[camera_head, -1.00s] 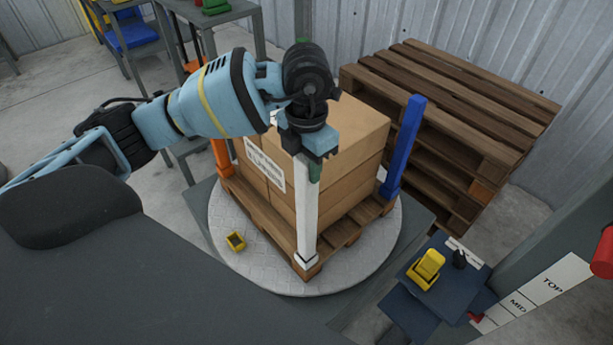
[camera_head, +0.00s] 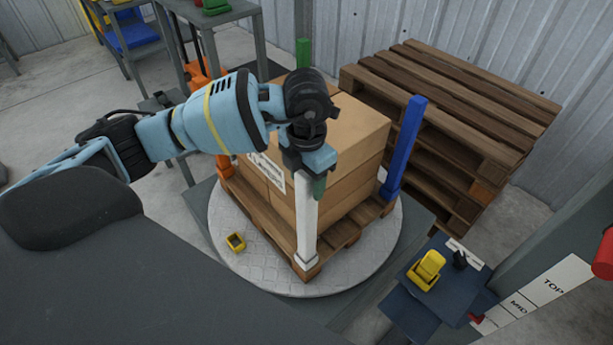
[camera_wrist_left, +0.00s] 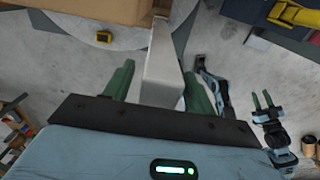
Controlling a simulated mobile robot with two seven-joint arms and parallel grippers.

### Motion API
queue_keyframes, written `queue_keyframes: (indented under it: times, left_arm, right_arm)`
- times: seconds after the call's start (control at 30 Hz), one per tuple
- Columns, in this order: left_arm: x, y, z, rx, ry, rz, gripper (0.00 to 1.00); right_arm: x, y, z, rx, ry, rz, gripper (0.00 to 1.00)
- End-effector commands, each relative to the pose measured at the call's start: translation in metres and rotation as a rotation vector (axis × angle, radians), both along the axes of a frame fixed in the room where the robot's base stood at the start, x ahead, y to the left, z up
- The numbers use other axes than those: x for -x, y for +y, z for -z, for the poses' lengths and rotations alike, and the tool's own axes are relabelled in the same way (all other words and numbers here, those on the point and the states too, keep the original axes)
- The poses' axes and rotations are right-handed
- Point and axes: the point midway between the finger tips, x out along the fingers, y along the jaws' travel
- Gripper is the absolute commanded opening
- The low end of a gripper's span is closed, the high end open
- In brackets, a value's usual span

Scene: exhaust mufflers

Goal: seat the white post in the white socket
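The white post (camera_head: 307,225) stands nearly upright at the near corner of the pallet. Its lower end meets the white socket (camera_head: 306,261); how deep it sits inside cannot be told. My left gripper (camera_head: 304,182) is around the upper part of the post and hides its top. In the left wrist view the post (camera_wrist_left: 162,65) runs between my two green fingers (camera_wrist_left: 157,82). A gap shows between the left finger and the post, so the gripper looks open. My right gripper (camera_wrist_left: 262,101) shows at the right of the wrist view, empty, its fingers apart.
Stacked cartons (camera_head: 345,165) stand on the pallet beside the post, on a round turntable (camera_head: 270,280). A blue post (camera_head: 403,150), an orange post (camera_head: 222,165) and a green post (camera_head: 303,52) stand around them. A small yellow socket (camera_head: 236,242) lies on the turntable.

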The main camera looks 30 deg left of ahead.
Motion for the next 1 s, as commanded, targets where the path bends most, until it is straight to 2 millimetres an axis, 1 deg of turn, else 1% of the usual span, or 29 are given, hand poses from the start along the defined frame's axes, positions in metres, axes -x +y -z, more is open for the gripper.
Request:
queue_keyframes:
  times: [0.23, 0.37, 0.47, 0.6, 0.8, 0.9, 1.0]
  left_arm:
    - [0.0, 0.0, -0.003, 0.0, -0.001, 0.0, 0.56]
    - [-0.001, 0.0, -0.014, 0.001, -0.004, -0.001, 0.56]
    - [-0.001, 0.0, -0.031, 0.002, -0.006, 0.0, 0.56]
    - [-0.001, 0.0, -0.06, 0.001, -0.006, 0.001, 0.56]
    - [-0.001, 0.0, -0.097, 0.001, -0.004, 0.0, 0.56]
    - [-0.001, 0.0, -0.11, 0.001, -0.003, 0.0, 0.56]
    - [-0.001, 0.0, -0.118, 0.001, -0.001, 0.0, 0.56]
  right_arm:
    - [0.003, 0.0, 0.001, 0.0, 0.006, 0.001, 0.36]
    - [0.005, 0.001, 0.001, -0.001, 0.011, 0.002, 0.36]
    - [0.006, 0.001, 0.001, -0.001, 0.013, 0.003, 0.36]
    - [0.005, 0.001, -0.001, -0.001, 0.01, 0.003, 0.36]
    - [0.004, 0.001, -0.003, -0.002, 0.006, 0.003, 0.36]
    - [0.002, 0.0, -0.003, -0.001, 0.002, 0.004, 0.36]
    - [0.001, 0.0, -0.004, -0.001, -0.001, 0.003, 0.36]
